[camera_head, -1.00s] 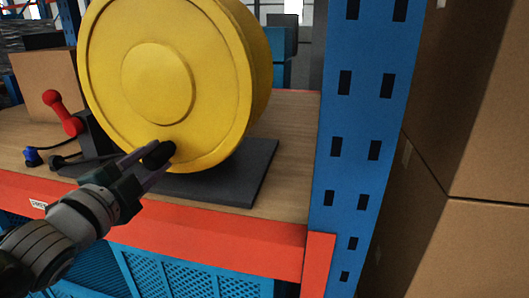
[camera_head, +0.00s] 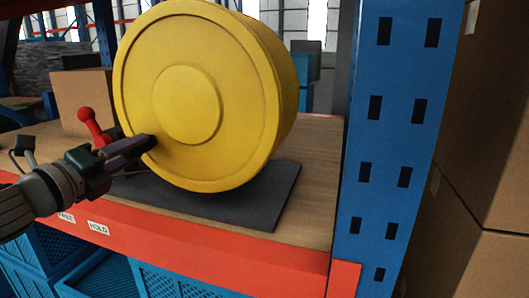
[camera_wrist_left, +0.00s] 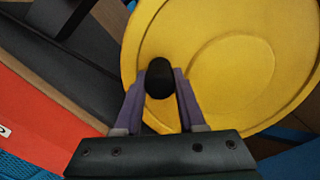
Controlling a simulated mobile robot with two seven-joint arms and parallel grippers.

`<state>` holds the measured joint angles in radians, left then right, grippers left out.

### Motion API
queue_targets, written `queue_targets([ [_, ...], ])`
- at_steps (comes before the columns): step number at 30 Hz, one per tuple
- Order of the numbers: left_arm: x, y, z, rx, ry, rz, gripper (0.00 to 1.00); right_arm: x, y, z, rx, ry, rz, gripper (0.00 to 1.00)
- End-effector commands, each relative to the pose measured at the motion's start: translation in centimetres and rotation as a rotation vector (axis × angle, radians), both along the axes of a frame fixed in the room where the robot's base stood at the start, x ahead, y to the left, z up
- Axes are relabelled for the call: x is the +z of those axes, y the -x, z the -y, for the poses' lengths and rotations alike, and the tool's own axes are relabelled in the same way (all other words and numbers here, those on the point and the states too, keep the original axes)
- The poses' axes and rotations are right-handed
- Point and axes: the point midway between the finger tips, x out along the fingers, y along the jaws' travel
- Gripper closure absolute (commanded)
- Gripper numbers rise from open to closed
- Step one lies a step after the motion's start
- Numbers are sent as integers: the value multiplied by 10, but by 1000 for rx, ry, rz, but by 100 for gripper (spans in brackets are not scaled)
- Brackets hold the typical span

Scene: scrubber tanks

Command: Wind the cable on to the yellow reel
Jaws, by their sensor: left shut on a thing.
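The yellow reel (camera_head: 225,60) stands upright on a dark base plate (camera_head: 270,195) on the shelf, its round face toward me. A black knob (camera_wrist_left: 159,78) sticks out near the rim of the reel (camera_wrist_left: 225,60), at the lower left of the face in the head view. My left gripper (camera_head: 143,144) is shut on this knob, a finger on each side of it in the left wrist view. I cannot make out the cable clearly. My right gripper is not in view.
A blue rack post (camera_head: 385,150) rises at the right, with large cartons (camera_head: 475,130) beyond. The orange shelf beam (camera_head: 200,250) carries labels; blue crates sit below.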

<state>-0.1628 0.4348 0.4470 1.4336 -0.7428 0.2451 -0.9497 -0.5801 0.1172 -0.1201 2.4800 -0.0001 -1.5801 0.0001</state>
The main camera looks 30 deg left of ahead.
Motion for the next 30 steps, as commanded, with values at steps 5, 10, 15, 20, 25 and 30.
queue_targets([
  [5, 18, 3, -12, 3, -165, -40, 100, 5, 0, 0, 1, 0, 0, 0],
  [10, 33, 5, -19, 3, -307, -74, 100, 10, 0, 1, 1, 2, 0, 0],
  [15, 46, 6, -23, 2, -423, -101, 100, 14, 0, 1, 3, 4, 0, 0],
  [20, 55, 6, -25, 3, -503, -121, 100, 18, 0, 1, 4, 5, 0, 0],
  [25, 60, 6, -26, 3, -554, -132, 100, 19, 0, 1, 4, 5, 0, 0],
  [30, 63, 6, -26, 3, -577, -138, 100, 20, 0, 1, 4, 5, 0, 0],
])
